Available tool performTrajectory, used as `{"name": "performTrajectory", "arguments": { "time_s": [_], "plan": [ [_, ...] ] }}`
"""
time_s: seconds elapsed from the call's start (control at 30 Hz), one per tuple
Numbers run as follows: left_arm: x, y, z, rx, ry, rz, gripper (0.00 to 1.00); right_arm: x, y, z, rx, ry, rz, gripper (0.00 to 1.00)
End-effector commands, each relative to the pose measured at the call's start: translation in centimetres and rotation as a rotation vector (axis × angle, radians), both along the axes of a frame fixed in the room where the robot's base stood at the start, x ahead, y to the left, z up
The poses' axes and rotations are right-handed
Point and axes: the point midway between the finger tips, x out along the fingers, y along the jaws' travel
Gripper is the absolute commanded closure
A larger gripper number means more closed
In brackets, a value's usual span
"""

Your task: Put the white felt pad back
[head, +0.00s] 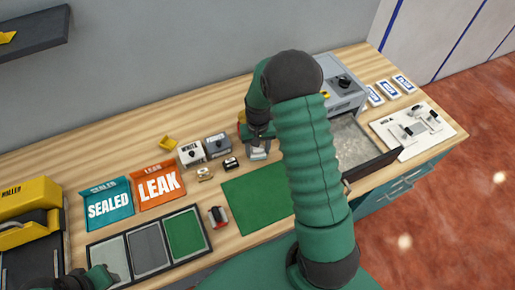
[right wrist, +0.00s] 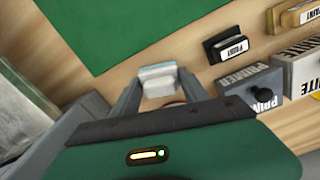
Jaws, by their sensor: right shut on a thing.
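My right gripper (head: 259,140) is shut on a small white block that looks like the white felt pad (head: 258,154). In the right wrist view the pad (right wrist: 158,80) sits between the two fingertips, white with a pale blue-grey layer. It is just beyond the edge of the green mat (head: 256,196), over or on the wooden bench; I cannot tell if it touches. My left gripper (head: 100,277) shows only in part at the lower left, and its jaws are unclear.
A three-part tray (head: 148,246) lies at the front left. Primer and white boxes (head: 191,154) and a small black labelled block (head: 231,164) stand left of the right gripper. An open drawer-like bin (head: 355,145) and white fixture board (head: 412,130) are at the right.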

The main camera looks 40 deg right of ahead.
Motion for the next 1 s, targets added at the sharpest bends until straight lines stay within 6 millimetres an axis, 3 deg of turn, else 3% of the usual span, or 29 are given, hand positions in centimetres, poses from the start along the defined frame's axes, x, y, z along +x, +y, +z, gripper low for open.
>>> {"name": "performTrajectory", "arguments": {
  "time_s": [0.37, 0.4, 0.57, 0.8, 0.97, 1.0],
  "plan": [
    [-0.01, -0.02, -0.33, 0.000, 0.000, -0.001, 0.64, 0.02, -0.01, -0.60, -0.001, -0.001, 0.000, 0.86],
    [0.00, -0.02, -0.29, 0.000, 0.000, -0.001, 0.64, 0.02, 0.02, -0.54, -0.001, -0.001, 0.000, 0.44],
    [-0.01, -0.01, -0.28, 0.000, 0.000, -0.001, 0.64, 0.02, 0.08, -0.50, -0.001, 0.000, 0.000, 0.23],
    [0.00, -0.01, -0.29, 0.000, 0.000, 0.000, 0.64, 0.00, -0.02, -0.55, 0.000, 0.000, -0.001, 0.21],
    [-0.01, -0.02, -0.28, 0.000, 0.000, -0.001, 0.64, 0.00, -0.02, -0.55, 0.000, 0.000, -0.001, 0.00],
    [-0.01, -0.02, -0.28, 0.000, 0.000, -0.001, 0.64, 0.00, -0.02, -0.55, 0.000, 0.000, -0.001, 0.00]
  ]
}}
